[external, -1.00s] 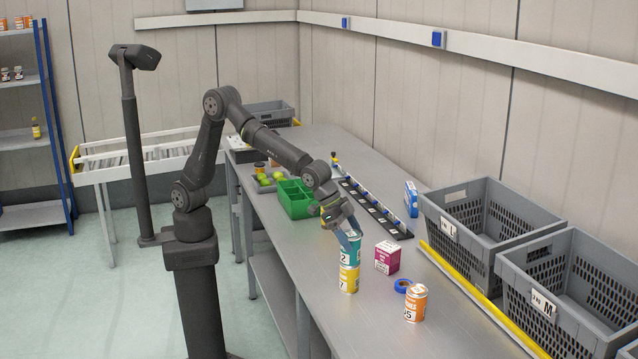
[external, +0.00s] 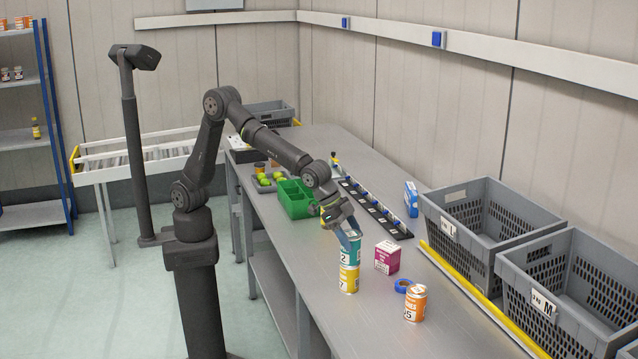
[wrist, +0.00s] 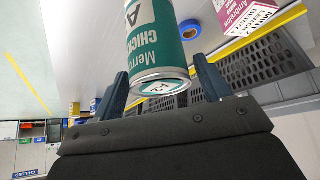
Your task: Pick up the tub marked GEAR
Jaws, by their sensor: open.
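I can read GEAR on nothing in view. My gripper (external: 349,232) is open and points down at a teal can (external: 351,254). This can is stacked on a yellow can (external: 348,279) on the bench. In the wrist view, the blue fingers of my gripper (wrist: 160,72) stand on either side of the teal can (wrist: 154,42), with a gap at least on the left. Its label shows "Merro" and "CHICK", partly cut off. An orange and white tub (external: 415,303) stands to the right of the stack; its label is too small to read fully.
A magenta box (external: 387,257) and a blue tape roll (external: 403,286) lie close to the right of the stack. A green bin (external: 296,200) stands behind my gripper. Grey crates (external: 463,250) line the right side behind a yellow rail (external: 470,290). The front bench is clear.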

